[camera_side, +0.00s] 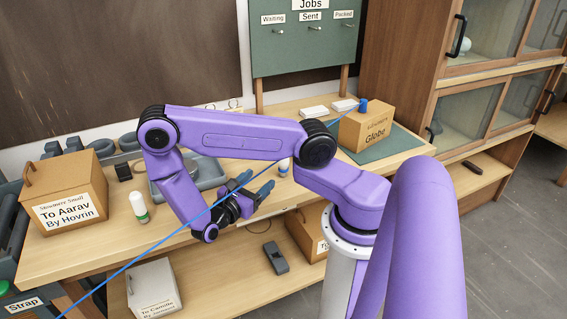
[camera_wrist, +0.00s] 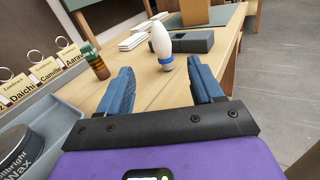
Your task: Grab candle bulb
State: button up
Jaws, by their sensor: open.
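A white candle-shaped bulb (camera_wrist: 160,40) with a blue band stands upright on the wooden bench in the wrist view. It lies beyond my fingertips and, in the picture, between the two fingers. In the side view a small white and blue piece, likely the same bulb (camera_side: 284,167), shows just below my arm, its top hidden by it. My gripper (camera_wrist: 160,76) is open and empty, its blue fingers apart and not touching the bulb. In the side view my gripper (camera_side: 253,187) is above the bench, left of that piece.
A dark grey box (camera_wrist: 187,42) and white stacks (camera_wrist: 136,38) sit behind the bulb. A grey tray (camera_wrist: 62,98), name tags and a wax tin (camera_wrist: 18,150) are at left. A Globe box (camera_side: 366,128) stands farther right.

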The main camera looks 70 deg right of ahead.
jog(key=x, duration=1.5)
jog(key=shift+s+d+r, duration=0.15)
jog(key=shift+d, duration=0.2)
jog(key=c, duration=1.1)
